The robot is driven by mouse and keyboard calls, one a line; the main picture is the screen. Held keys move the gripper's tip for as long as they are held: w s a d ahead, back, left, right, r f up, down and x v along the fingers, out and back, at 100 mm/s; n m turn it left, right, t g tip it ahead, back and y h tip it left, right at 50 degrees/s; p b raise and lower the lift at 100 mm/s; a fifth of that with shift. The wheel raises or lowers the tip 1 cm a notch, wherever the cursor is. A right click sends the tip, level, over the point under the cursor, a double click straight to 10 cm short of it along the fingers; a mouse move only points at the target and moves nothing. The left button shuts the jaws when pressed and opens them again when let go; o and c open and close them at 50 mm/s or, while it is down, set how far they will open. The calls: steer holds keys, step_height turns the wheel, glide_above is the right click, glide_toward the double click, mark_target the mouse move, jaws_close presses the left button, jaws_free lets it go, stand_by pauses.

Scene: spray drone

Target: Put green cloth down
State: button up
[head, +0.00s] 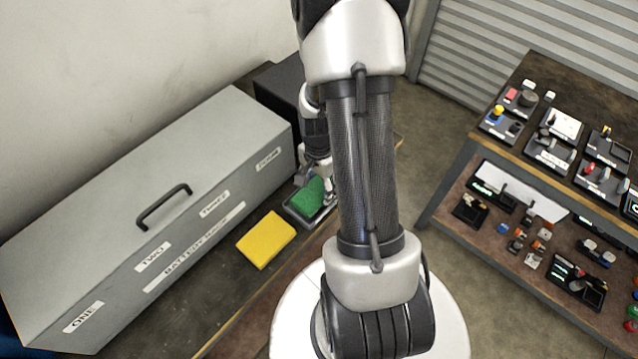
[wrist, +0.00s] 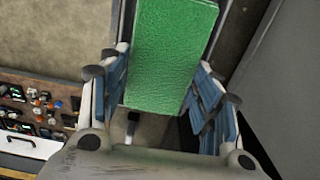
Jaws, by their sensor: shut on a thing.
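The green cloth (head: 309,197) is a flat rectangular piece with a textured face, and it fills the top middle of the wrist view (wrist: 168,55). My gripper (wrist: 158,85) is shut on it, with blue-padded fingers on both sides. In the head view my gripper (head: 318,178) is partly hidden behind my own arm. The cloth is over or in a small dark tray (head: 291,214) on the bench; I cannot tell whether it touches the tray.
A yellow cloth (head: 265,240) lies on the bench (head: 232,278) in front of the tray. A long grey box (head: 150,200) with a handle stands along the wall. A shelf unit (head: 470,150) with several small parts stands right, across open floor (head: 420,130).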

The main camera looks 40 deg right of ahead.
steer(key=shift+f, duration=0.2)
steer(key=o, duration=1)
steer(key=shift+r, duration=0.1)
step_height(320, 180, up, 13)
steer(key=p, duration=0.5)
steer(key=a+r+n+t, duration=0.2)
steer(key=a+r+n, duration=0.5)
steer(key=a+r, duration=0.45)
steer(key=s+a+r+n+t, duration=0.1)
steer(key=s+a+r+n, duration=0.5)
steer(key=r, duration=0.1)
steer(key=s+a+r+n+t, duration=0.1)
steer(key=s+a+r+n, duration=0.1)
steer(key=s+r+n, duration=0.1)
steer(key=shift+s+a+r+n+t, duration=0.15)
steer(key=shift+a+r+n+t, duration=0.2)
steer(key=shift+n, duration=0.25)
